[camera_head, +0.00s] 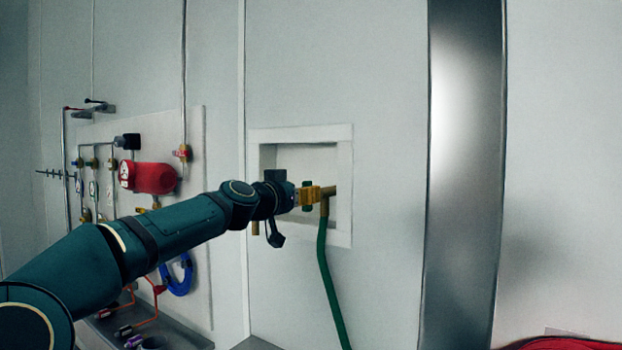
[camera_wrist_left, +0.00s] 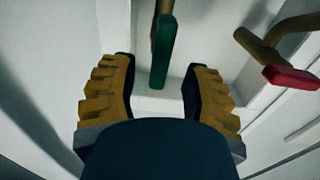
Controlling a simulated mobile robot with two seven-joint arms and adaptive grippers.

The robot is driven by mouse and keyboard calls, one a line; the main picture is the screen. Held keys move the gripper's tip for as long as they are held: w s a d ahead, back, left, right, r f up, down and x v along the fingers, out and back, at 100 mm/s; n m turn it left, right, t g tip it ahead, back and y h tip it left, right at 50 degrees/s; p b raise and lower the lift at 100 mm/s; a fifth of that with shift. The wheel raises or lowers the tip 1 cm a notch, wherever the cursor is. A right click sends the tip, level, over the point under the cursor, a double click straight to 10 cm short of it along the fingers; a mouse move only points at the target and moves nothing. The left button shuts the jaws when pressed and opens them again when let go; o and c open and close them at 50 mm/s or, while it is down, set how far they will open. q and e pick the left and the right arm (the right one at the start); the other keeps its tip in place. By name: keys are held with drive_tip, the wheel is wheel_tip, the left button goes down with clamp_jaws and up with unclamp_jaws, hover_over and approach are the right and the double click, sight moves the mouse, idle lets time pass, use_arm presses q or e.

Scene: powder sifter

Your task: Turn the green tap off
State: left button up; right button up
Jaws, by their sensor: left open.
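The green tap handle (camera_wrist_left: 164,45) shows in the left wrist view as a flat green lever on a brown-brass stem. It points down into the gap between the fingers of my left gripper (camera_wrist_left: 157,75), with space visible on both sides. The yellow-padded fingers are open and hold nothing. In the head view my left gripper (camera_head: 311,195) is at the wall recess, beside a brass tap body (camera_head: 325,203) with a green hose (camera_head: 329,285) hanging from it. The gripper largely hides the handle there. My right gripper is in neither view.
A red-handled tap (camera_wrist_left: 290,77) stands to the right in the left wrist view. The white recess frame (camera_head: 343,228) surrounds the tap area. At the left is a panel with a red cylinder (camera_head: 152,178), pipes and a blue coiled hose (camera_head: 178,279). A metal column (camera_head: 464,200) stands right.

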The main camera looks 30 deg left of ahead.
sight(309, 211)
use_arm(q)
drive_tip(key=w, duration=0.1)
drive_tip(key=w+p, duration=0.2)
drive_tip(key=shift+d+r, duration=0.15)
drive_tip(key=shift+d, duration=0.1)
drive_tip(key=shift+w, duration=0.55)
drive_tip(key=shift+o, duration=0.3)
clamp_jaws()
